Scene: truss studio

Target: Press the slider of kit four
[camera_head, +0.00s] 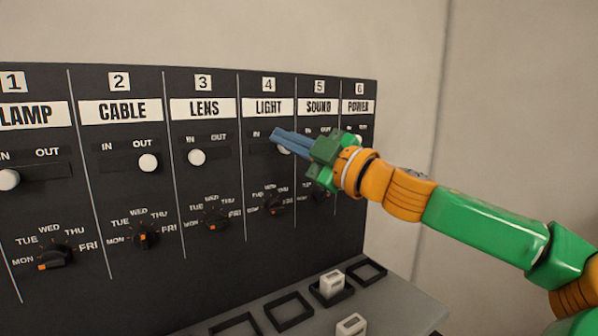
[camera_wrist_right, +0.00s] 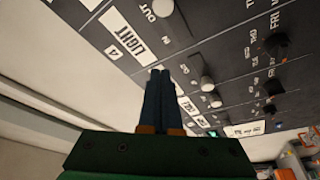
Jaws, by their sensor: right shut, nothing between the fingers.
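Kit four is the LIGHT column (camera_head: 268,107) of the black panel. Its round white slider knob (camera_head: 284,150) sits toward the OUT side of its slot and is partly covered by my right gripper (camera_head: 275,134) in the head view. The right gripper's blue fingers are shut with nothing between them. Their tips are in front of the IN/OUT row of kit four, just above and left of the knob. In the wrist view the shut fingers (camera_wrist_right: 160,74) point at the panel beside the LIGHT label (camera_wrist_right: 127,32). I cannot tell whether they touch it. My left gripper is not in view.
The LENS slider knob (camera_head: 196,157) is to the left, and the CABLE knob (camera_head: 148,162) is farther left. Day dials, such as the LIGHT dial (camera_head: 273,204), stick out below. A grey ledge (camera_head: 405,306) holds black square frames and white blocks (camera_head: 351,325).

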